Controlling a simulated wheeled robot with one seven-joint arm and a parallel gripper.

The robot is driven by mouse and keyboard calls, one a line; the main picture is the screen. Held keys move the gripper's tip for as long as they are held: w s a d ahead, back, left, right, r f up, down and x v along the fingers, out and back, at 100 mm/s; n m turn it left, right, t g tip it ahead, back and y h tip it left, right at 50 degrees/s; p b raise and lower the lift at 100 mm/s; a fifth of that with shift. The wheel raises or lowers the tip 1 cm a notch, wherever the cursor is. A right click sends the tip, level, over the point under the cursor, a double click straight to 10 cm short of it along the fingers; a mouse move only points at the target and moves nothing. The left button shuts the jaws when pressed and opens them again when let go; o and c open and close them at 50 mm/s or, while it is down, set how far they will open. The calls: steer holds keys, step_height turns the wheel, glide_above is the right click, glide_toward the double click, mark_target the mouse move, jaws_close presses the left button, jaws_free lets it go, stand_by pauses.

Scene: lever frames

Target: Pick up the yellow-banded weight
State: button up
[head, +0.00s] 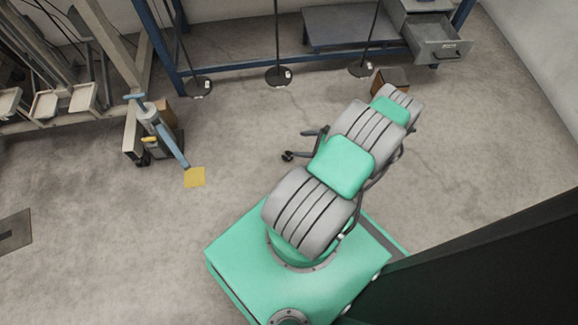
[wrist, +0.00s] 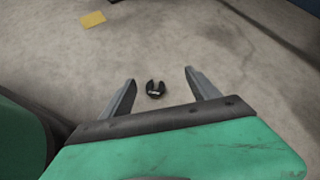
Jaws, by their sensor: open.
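A small black slotted weight (wrist: 156,91) with a white mark lies flat on the floor in the wrist view, its slot toward the top of the picture. No yellow band shows on it. My gripper (wrist: 160,77) is open and empty. Its two fingers stand on either side of the weight in the picture, apart from it. I cannot tell the height between them. In the head view my gripper (head: 299,143) reaches left from my arm over the floor, and a small dark shape (head: 288,156), likely the same weight, shows beside the fingertips.
A yellow square (head: 195,177) marks the floor below a blue lever (head: 170,143); it also shows in the wrist view (wrist: 92,19). A brown box (head: 390,79) stands behind my arm. Poles on round black bases (head: 278,76) stand behind.

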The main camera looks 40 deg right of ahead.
mark_target(289, 157)
steer(key=s+f+m, duration=0.1)
steer(key=f, duration=0.2)
steer(key=a+f+m+t+h+b, duration=0.1)
steer(key=f+m, duration=0.1)
steer(key=f, duration=0.1)
steer(key=s+f+m+t+b, duration=0.1)
steer(key=f, duration=0.2)
steer(key=shift+s+a+m, duration=0.3)
steer(key=shift+s+a, duration=0.05)
steer(key=shift+a, duration=0.05)
steer(key=b+x, duration=0.2)
steer(key=x, duration=0.5)
steer(key=shift+w+r+b, duration=0.1)
steer(key=shift+w+b, duration=0.1)
steer(key=shift+b, duration=0.2)
steer(key=shift+c, duration=0.2)
jaws_close()
step_height(289, 157, up, 3)
steer(key=shift+d+r+p, duration=0.1)
steer(key=shift+r+p, duration=0.1)
steer(key=shift+p, duration=0.8)
steer(key=s+r+p, duration=0.8)
steer(key=s+r, duration=0.4)
steer(key=s, duration=0.2)
steer(key=shift+d+r, duration=0.25)
steer(key=shift+r, duration=0.15)
